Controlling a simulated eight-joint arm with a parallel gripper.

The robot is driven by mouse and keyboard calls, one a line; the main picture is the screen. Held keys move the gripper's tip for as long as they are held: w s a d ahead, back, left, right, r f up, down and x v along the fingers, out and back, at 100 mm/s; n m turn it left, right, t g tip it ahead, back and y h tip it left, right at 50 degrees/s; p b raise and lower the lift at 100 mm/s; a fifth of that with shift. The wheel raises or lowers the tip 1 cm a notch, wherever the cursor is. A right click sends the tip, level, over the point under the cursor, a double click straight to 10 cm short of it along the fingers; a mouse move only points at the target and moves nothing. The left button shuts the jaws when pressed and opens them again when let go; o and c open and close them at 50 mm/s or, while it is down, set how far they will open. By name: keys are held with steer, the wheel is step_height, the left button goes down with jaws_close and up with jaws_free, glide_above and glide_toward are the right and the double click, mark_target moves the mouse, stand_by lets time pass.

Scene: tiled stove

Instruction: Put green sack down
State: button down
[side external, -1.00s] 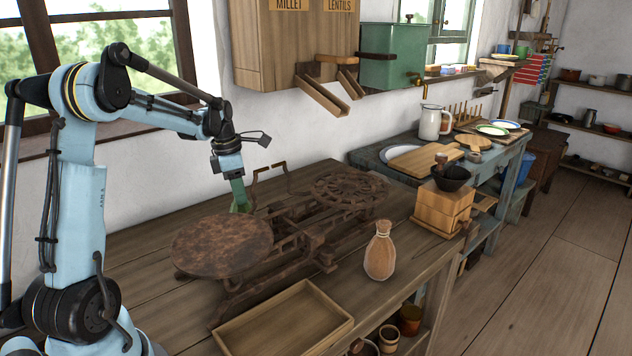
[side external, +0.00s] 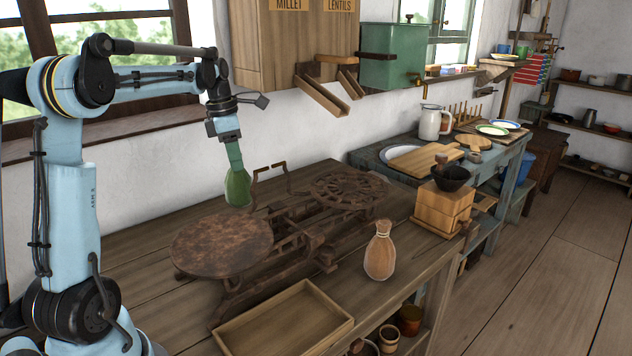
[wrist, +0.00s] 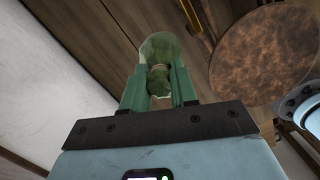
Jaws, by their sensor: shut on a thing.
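The green sack (side external: 237,188) hangs upright below my gripper (side external: 234,160) in the side external view. It is behind the rusty balance scale, near the wall, and looks held above the wooden table. In the wrist view my gripper (wrist: 159,92) is shut on the neck of the green sack (wrist: 164,48), with a green finger on each side. The sack's body points away from the wrist.
The scale has a round rusty plate (side external: 222,246) at left and a spoked plate (side external: 346,188) at right. A tan sack (side external: 380,252) and an empty wooden tray (side external: 286,328) are at the table's front. Bare tabletop (side external: 130,275) lies left of the scale.

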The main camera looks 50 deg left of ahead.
step_height(320, 180, up, 8)
steer(key=shift+r, duration=0.25)
steer(key=shift+d+r, duration=0.2)
steer(key=shift+r, duration=0.3)
steer(key=s+d+r, duration=0.2)
steer(key=s+d, duration=0.4)
steer(key=d, duration=0.7)
steer(key=s+d+r, duration=0.2)
steer(key=s+d, duration=0.4)
steer(key=d, duration=0.6)
steer(key=a+f, duration=1)
steer(key=a, duration=0.1)
steer(key=shift+w+f, duration=0.2)
steer(key=shift+f, duration=0.2)
